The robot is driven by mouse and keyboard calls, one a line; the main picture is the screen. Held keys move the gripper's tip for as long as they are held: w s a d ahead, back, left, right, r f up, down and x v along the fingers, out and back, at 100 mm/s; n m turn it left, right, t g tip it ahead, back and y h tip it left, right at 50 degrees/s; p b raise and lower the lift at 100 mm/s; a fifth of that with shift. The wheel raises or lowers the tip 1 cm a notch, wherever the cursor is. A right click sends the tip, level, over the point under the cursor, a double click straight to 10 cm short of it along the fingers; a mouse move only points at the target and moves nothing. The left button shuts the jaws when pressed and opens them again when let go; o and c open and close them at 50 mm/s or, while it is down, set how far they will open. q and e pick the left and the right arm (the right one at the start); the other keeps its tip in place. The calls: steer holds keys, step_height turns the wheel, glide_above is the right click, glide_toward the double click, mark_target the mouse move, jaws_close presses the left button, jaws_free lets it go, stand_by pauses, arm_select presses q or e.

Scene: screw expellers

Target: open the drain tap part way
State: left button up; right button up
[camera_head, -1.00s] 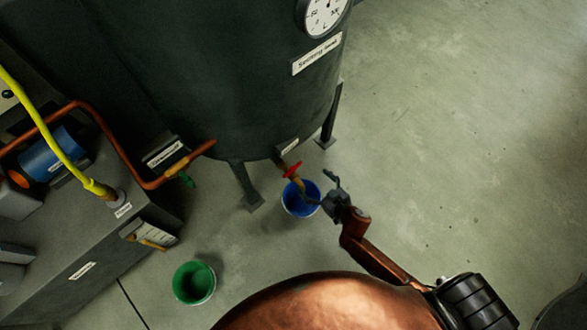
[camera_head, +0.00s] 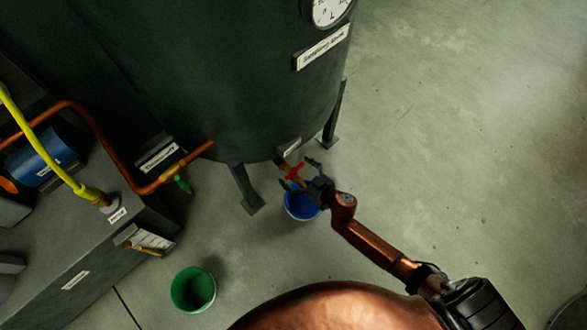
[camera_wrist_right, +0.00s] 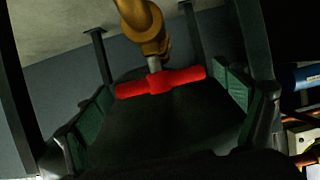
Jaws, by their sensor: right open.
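The drain tap has a red handle (camera_head: 294,171) on a brass body at the foot of the dark tank (camera_head: 215,75). In the right wrist view the red handle (camera_wrist_right: 161,81) lies crosswise on a grey stem under the brass tap body (camera_wrist_right: 143,25). My right gripper (camera_head: 303,174) is open at the tap. In the right wrist view its two green-padded fingers (camera_wrist_right: 166,113) stand on either side of the handle, with a gap at each end. I see no contact. My left gripper is not in view.
A blue bucket (camera_head: 298,207) stands on the floor below the tap, partly hidden by my right gripper. A green bucket (camera_head: 193,290) stands nearer. A tank leg (camera_head: 246,190) is left of the tap. The floor to the right is clear.

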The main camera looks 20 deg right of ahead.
steer(key=shift+w, duration=0.15)
steer(key=shift+c, duration=0.3)
steer(key=c, duration=1.1)
